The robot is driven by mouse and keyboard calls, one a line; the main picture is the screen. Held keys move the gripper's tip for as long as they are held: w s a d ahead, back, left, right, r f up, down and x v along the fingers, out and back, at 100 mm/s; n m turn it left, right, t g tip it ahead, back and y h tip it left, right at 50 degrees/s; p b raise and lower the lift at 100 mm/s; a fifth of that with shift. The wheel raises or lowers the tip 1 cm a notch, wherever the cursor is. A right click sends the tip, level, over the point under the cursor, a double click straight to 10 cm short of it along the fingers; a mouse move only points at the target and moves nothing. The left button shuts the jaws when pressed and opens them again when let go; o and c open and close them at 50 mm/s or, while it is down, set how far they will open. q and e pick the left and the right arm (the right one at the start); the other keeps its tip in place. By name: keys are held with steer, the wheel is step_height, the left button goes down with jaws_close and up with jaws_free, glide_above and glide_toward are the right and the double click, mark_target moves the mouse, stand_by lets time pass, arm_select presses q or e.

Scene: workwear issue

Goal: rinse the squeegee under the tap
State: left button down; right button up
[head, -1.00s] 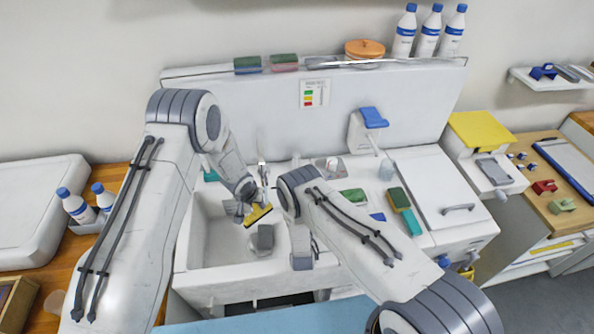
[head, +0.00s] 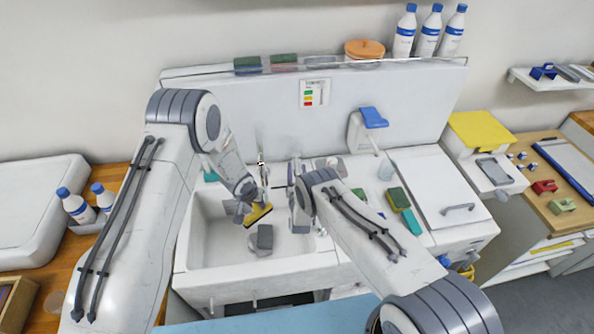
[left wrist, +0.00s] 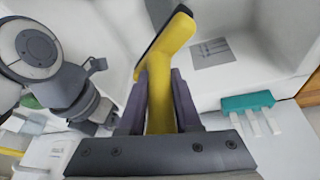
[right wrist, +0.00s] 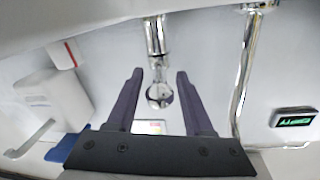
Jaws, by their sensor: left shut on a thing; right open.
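The yellow squeegee (head: 259,212) is held over the white sink basin (head: 212,228). My left gripper (head: 245,203) is shut on it; in the left wrist view the yellow squeegee (left wrist: 161,85) stands between the fingers, its dark edge at the far end. The chrome tap (head: 262,168) rises at the back of the sink. My right gripper (right wrist: 160,88) is open, and a round chrome knob (right wrist: 160,94) on a stem shows between its fingers in the right wrist view. Contact with the knob cannot be told. No water flow can be made out.
A green-and-yellow brush (head: 403,208) lies on the counter right of the sink. A soap dispenser with a blue top (head: 373,117) is on the backsplash. White bottles (head: 77,206) stand left of the sink. A teal item (left wrist: 248,102) is at the basin's edge.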

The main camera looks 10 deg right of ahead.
jaws_close()
stand_by(1.4)
